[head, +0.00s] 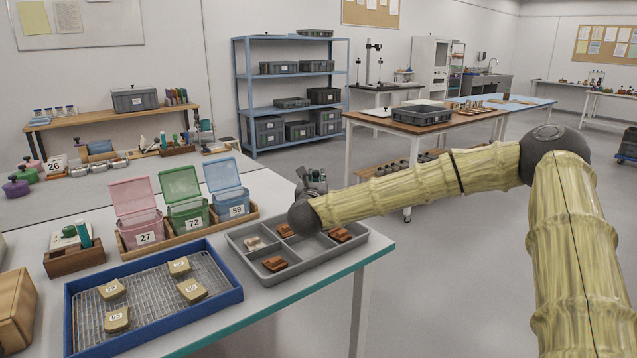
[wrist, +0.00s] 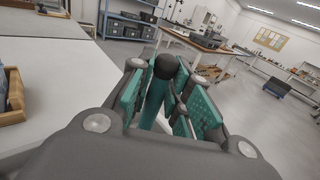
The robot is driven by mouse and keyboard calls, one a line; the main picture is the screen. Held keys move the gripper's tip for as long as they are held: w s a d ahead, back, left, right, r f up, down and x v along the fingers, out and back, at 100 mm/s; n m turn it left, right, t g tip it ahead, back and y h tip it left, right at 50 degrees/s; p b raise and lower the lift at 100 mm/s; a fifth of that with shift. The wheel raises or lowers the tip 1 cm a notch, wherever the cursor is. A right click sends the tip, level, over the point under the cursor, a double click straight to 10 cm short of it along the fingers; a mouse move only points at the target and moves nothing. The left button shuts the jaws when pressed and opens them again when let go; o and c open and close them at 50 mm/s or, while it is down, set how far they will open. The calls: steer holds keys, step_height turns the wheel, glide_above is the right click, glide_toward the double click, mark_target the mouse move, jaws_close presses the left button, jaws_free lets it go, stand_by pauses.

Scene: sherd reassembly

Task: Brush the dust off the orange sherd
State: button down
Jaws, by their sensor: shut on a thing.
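A grey divided tray (head: 310,275) stands at the table's right end. Orange-brown sherds lie in it: one at the front (head: 275,263), one at the right (head: 340,235) and one at the back (head: 286,230). A pale piece (head: 254,243) lies in its left compartment. I cannot make out dust at this size. My gripper (head: 316,178) is above the tray's back edge, apart from the sherds. In the wrist view my gripper (wrist: 172,98) is shut on a slim teal tool (wrist: 154,103) with a dark rounded end. I cannot see bristles.
A blue tray (head: 150,333) with a wire rack holds several numbered tan sherds. Pink (head: 137,205), green (head: 184,195) and blue (head: 227,185) open boxes stand behind, numbered 27, 72 and 59. A wooden holder (head: 75,262) is at the left. The floor right of the table is clear.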

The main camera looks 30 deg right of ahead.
steer(key=shift+a, duration=0.2)
steer(key=shift+w+d, duration=0.1)
steer(key=shift+d, duration=0.8)
steer(key=shift+a+b, duration=0.75)
steer(key=shift+a, duration=0.2)
steer(key=shift+d, duration=0.9)
steer(key=shift+a+b, duration=0.65)
steer(key=shift+a, duration=0.25)
steer(key=shift+d, duration=0.9)
steer(key=shift+a+b, duration=0.65)
steer(key=shift+a, duration=0.2)
steer(key=shift+d, duration=0.85)
steer(key=shift+a+b, duration=0.6)
steer(key=shift+a, duration=0.25)
steer(key=shift+d, duration=0.9)
steer(key=shift+r, duration=0.15)
